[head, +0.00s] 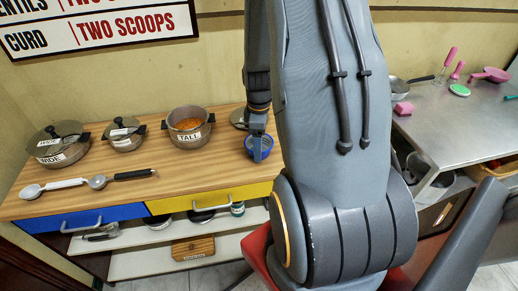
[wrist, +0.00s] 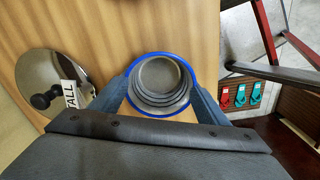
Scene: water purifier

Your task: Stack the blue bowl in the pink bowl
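The blue bowl (head: 258,147) is near the right end of the wooden counter, under my arm. In the wrist view the blue bowl (wrist: 160,82) shows a blue rim and a grey, ringed inside. My gripper (wrist: 160,92) has one finger on each side of the bowl, close against the rim; whether they press on it I cannot tell. In the head view my gripper (head: 258,138) points down at the bowl. I cannot make out a pink bowl for certain; a pink pan-like thing (head: 490,74) is at the back of the metal counter, far right.
Pots stand to the left on the wooden counter (head: 100,190), including a tall pot (head: 188,127). A lid (wrist: 50,88) lies left of the bowl. Spoons (head: 90,183) lie at the front left.

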